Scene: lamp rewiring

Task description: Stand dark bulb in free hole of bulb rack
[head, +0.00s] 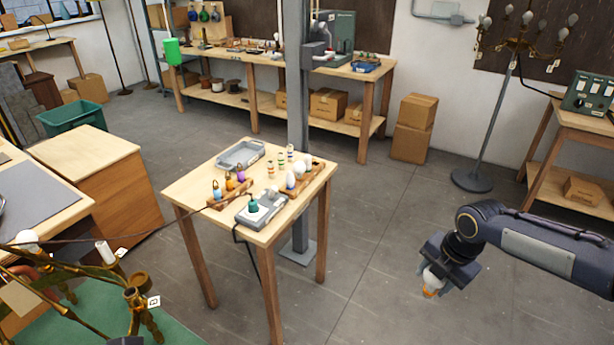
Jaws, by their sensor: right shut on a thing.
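My right gripper (441,280) is at the right of the head view, pointing down over open floor. It is shut on a bulb (430,284) with a whitish glass and an orange-brown lower end. The gripper partly hides the bulb. The wooden bulb rack (316,172) lies along the right side of the small table in the middle, with several pale bulbs standing in it. Its holes are too small to tell which is free. The held bulb is well apart from the rack, to its right and nearer me. My left gripper is out of view.
The small table (182,189) also holds a grey tray (240,154), a second rack with coloured pieces, and a grey box (250,212) with a green piece and cable. A grey post (299,100) stands behind it. A brass chandelier (70,275) fills the lower left.

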